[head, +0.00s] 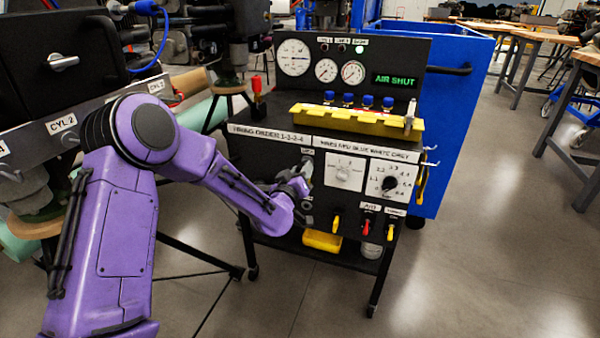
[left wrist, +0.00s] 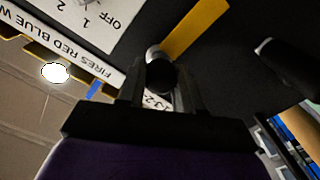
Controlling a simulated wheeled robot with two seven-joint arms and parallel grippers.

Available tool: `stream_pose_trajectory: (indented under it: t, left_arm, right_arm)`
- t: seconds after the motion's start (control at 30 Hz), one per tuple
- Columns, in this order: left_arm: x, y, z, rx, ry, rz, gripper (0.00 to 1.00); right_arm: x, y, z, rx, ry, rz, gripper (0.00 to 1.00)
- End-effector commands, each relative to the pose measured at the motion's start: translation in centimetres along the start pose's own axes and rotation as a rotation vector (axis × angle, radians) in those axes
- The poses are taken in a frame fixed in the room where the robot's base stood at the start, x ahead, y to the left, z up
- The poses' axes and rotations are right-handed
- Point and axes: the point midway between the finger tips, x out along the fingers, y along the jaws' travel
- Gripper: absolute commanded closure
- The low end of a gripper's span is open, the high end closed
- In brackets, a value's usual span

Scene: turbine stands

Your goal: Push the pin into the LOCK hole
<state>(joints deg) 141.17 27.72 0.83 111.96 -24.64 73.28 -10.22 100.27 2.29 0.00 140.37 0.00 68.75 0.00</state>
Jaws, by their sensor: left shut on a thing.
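The pin (left wrist: 160,72) shows in the left wrist view as a short, dark round piece with a grey metal collar. A yellow strip (left wrist: 197,28) runs up and right from beside it. My left gripper (left wrist: 158,95) has one finger on each side of the pin and is shut on it. In the head view my left gripper (head: 297,183) is at the cart's black front panel (head: 270,160), just below a small white label (head: 307,152) too small to read surely. I cannot make out the LOCK hole. I cannot tell whether the pin's tip is in a hole. My right gripper is not in view.
Right of the gripper are two white dial plates (head: 343,172) and several coloured levers (head: 366,227). A yellow tray (head: 355,122) lies on the cart top, below gauges and an "AIR SHUT" display (head: 395,80). A yellow block (head: 322,240) sits on the lower shelf.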

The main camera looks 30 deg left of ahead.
Motion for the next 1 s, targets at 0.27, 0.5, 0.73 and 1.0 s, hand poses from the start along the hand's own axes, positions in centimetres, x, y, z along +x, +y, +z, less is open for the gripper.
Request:
stream_pose_trajectory:
  t: [0.27, 0.5, 0.73, 1.0]
  left_arm:
    - [0.72, 0.24, -0.55, -0.001, 0.014, 0.003, 1.00]
    - [0.75, 0.36, -0.65, -0.002, 0.016, 0.006, 0.49]
    - [0.56, 0.05, -0.51, -0.001, 0.012, 0.001, 0.35]
    - [0.52, 0.05, -0.32, 0.000, 0.008, 0.001, 0.27]
  right_arm:
    - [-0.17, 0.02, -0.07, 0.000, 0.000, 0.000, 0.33]
    - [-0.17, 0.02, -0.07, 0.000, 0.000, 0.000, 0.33]
    - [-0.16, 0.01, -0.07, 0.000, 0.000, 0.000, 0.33]
    - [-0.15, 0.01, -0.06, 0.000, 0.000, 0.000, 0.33]
